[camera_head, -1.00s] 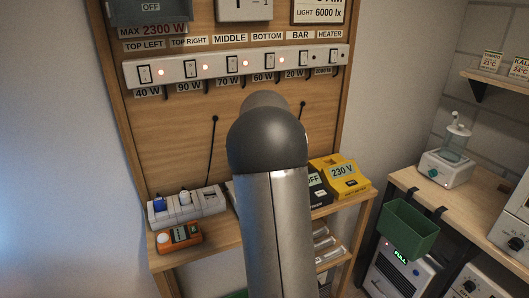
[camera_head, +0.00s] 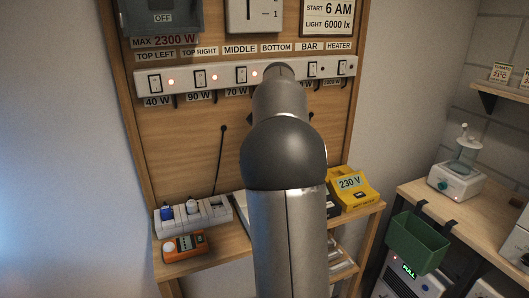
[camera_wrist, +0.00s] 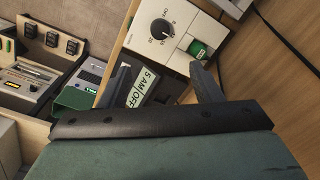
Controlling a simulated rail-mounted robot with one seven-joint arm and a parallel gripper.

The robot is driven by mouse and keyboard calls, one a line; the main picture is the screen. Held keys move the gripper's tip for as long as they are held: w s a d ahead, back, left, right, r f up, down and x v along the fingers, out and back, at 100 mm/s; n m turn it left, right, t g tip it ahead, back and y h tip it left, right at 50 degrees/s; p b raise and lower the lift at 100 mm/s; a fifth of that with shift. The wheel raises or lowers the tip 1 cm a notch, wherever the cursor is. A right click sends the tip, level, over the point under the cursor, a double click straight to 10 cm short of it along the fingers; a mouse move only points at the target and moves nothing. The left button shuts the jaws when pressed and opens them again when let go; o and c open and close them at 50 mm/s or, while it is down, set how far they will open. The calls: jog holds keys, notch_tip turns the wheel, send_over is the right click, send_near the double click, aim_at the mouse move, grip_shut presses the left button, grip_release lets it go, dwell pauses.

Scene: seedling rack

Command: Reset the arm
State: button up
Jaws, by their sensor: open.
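My gripper (camera_wrist: 165,85) shows in the wrist view with its two dark fingers apart and nothing between them. Beyond the fingers are a white timer box with a round dial (camera_wrist: 160,30) and a label reading "5 AM OFF" (camera_wrist: 143,88). In the head view my arm rises in the middle, in front of the wooden panel, and hides the gripper. The arm covers part of the white switch strip (camera_head: 215,78), around the BOTTOM switch.
A white socket strip (camera_head: 205,215) and an orange meter (camera_head: 186,246) sit on the shelf at left. A yellow 230 V unit (camera_head: 351,188) stands at right. A green bin (camera_head: 418,242) hangs from the right-hand bench (camera_head: 440,197).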

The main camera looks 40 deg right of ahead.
jog(key=s+a+f+n, duration=0.2)
jog(key=s+a+n, duration=0.1)
jog(key=a, duration=0.6)
jog(key=s+a+f+n, duration=0.3)
jog(key=a, duration=0.6)
jog(key=s+a+f+n, duration=0.4)
jog(key=s+a+f, duration=0.1)
jog(key=s, duration=0.3)
jog(key=s+a+f+n, duration=0.4)
jog(key=s+a+f, duration=0.2)
jog(key=s+a, duration=0.2)
jog(key=shift+s+n, duration=0.25)
jog(key=shift+n, duration=0.05)
